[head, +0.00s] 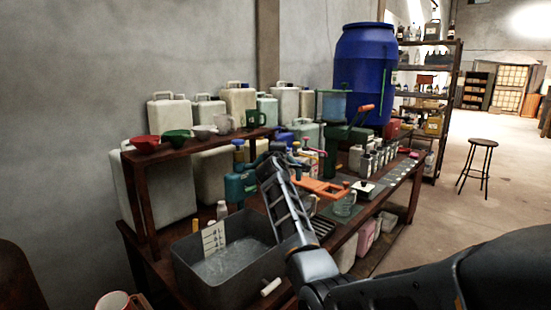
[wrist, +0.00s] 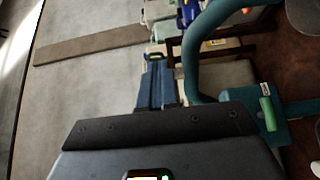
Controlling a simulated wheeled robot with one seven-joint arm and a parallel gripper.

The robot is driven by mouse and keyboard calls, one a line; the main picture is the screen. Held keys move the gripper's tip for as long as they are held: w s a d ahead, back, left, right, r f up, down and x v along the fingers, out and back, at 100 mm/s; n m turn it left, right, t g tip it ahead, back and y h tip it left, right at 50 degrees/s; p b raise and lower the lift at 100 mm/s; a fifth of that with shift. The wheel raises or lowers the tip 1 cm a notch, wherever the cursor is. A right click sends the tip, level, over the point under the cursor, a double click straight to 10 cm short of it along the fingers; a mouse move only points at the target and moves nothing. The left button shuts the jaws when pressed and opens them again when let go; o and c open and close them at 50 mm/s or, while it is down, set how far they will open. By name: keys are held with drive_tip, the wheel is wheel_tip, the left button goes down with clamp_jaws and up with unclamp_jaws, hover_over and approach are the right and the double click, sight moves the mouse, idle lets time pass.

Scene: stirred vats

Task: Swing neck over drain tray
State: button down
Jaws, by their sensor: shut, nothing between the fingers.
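A teal curved neck (wrist: 200,45) arches close to the right of my gripper (wrist: 157,72) in the wrist view. It joins a teal body (wrist: 292,112) with a green handle (wrist: 268,113). In the head view, the teal body (head: 236,187) stands on the bench behind my gripper (head: 270,165), which hides much of the neck. My gripper is shut and empty; I cannot tell whether it touches the neck. A dark slatted tray (head: 322,228), perhaps the drain tray, lies on the bench right of my arm.
A grey metal basin (head: 190,262) with a white label card sits at the bench's near end. A blue drum (head: 363,75) stands behind. The floor at right is open around a stool (head: 482,143).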

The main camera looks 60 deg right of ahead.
drive_tip(key=shift+s+b+x, duration=0.25)
drive_tip(key=shift+b+x, duration=0.2)
drive_tip(key=shift+x, duration=0.65)
drive_tip(key=shift+s+b+x, duration=0.25)
drive_tip(key=shift+b+x, duration=0.15)
drive_tip(key=shift+x, duration=0.7)
drive_tip(key=shift+d, duration=0.15)
